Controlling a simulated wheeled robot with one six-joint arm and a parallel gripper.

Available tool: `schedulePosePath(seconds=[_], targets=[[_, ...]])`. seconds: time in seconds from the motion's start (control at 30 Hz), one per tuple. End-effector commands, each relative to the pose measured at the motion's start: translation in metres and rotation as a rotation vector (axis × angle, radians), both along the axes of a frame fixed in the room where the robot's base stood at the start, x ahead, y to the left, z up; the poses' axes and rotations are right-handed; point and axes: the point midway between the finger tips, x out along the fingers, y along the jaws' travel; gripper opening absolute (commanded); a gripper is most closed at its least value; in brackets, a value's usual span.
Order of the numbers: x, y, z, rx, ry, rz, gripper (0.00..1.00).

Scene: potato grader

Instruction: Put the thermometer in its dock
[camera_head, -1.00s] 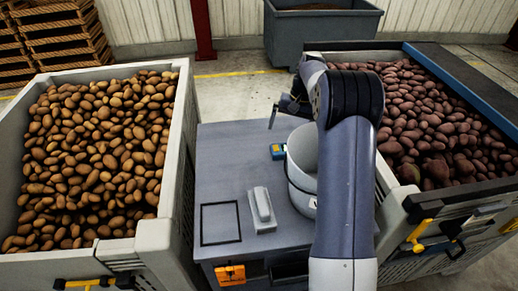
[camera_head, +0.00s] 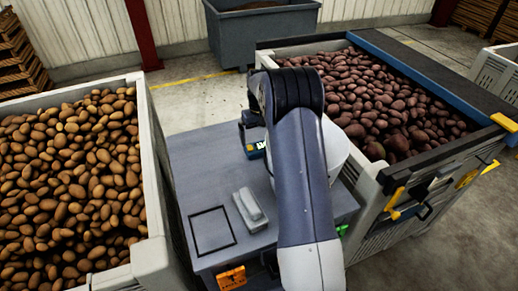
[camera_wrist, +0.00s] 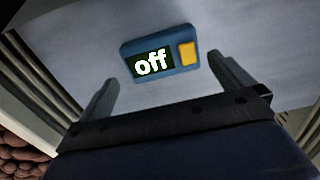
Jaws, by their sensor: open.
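The thermometer appears to be the blue device (camera_wrist: 128,50) with a dark display reading "off" and a yellow button. It lies on the grey table and also shows in the head view (camera_head: 255,151), partly covered by my arm. My gripper (camera_wrist: 165,88) is open and empty. Its two fingers point toward the device, which shows between and beyond them, apart from both. In the head view my gripper's dark end is just above and left of it. A pale grey block with a raised top (camera_head: 249,209), perhaps the dock, sits nearer on the table.
A black square outline (camera_head: 212,231) marks the table (camera_head: 195,165) left of the block. A white bucket (camera_head: 336,148) stands right of the device, partly behind my arm. Potato crates flank the table, left (camera_head: 156,190) and right (camera_head: 370,190). The table's left side is clear.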

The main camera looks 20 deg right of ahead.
Motion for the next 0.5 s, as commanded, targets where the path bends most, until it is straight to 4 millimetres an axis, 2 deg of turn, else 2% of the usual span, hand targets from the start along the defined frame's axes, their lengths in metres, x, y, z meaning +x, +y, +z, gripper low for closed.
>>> schedulePosePath(seconds=[0.23,0.5], targets=[[0.0,0.001,-0.036,0.001,0.004,0.0,1.0],[0.0,0.001,-0.043,0.001,0.001,0.0,1.0]])
